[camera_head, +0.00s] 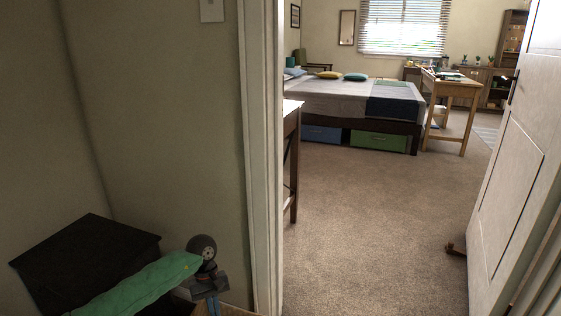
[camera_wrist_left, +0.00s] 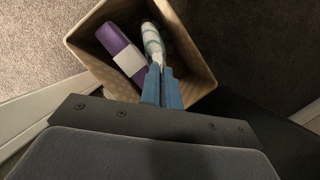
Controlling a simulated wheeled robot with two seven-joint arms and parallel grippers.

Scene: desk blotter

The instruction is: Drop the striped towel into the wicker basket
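The wicker basket (camera_wrist_left: 95,72) is tan and open-topped in the left wrist view, right below my left gripper (camera_wrist_left: 162,75). The striped towel (camera_wrist_left: 152,38), pale with bluish stripes, is a narrow roll within the basket's outline. Its near end is between my blue fingertips, which are close together on it. I cannot tell whether the towel touches the basket floor. In the head view my left gripper (camera_head: 212,303) points down at the bottom edge, and its fingertips are cut off. My right gripper is in neither view.
A purple roll with a white band (camera_wrist_left: 122,50) lies in the basket, left of the towel. A door frame (camera_head: 262,150) stands just right of my left arm. An open white door (camera_head: 515,170) is at the right. Carpet (camera_head: 370,220) between them is mostly clear.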

